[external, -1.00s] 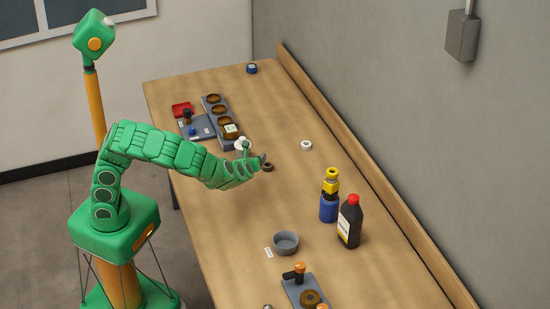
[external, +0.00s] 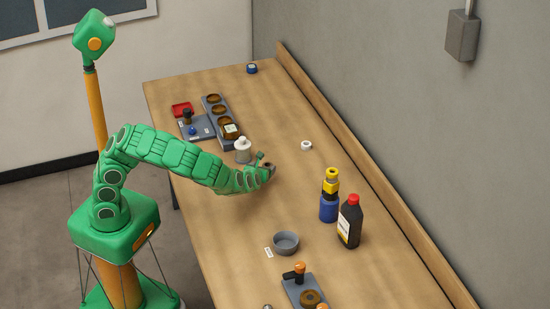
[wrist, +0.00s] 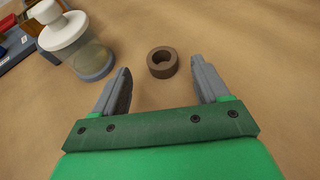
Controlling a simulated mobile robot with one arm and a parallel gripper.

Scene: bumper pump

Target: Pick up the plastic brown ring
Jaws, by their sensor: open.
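The brown ring (wrist: 162,62) lies on the table, its dark hole facing up. In the wrist view it is just beyond the fingertips, centred between the two grey fingers. My gripper (wrist: 161,74) is open and empty, with one finger on each side of the space before the ring. In the external view my gripper (external: 266,170) is low over the middle of the table and hides most of the ring.
A pump bottle with a white top (wrist: 66,38) stands left of the ring, close to my left finger; it also shows in the external view (external: 243,152). A white ring (external: 306,145), a dark red-capped bottle (external: 349,222) and a grey bowl (external: 286,243) stand apart. Table right of the ring is clear.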

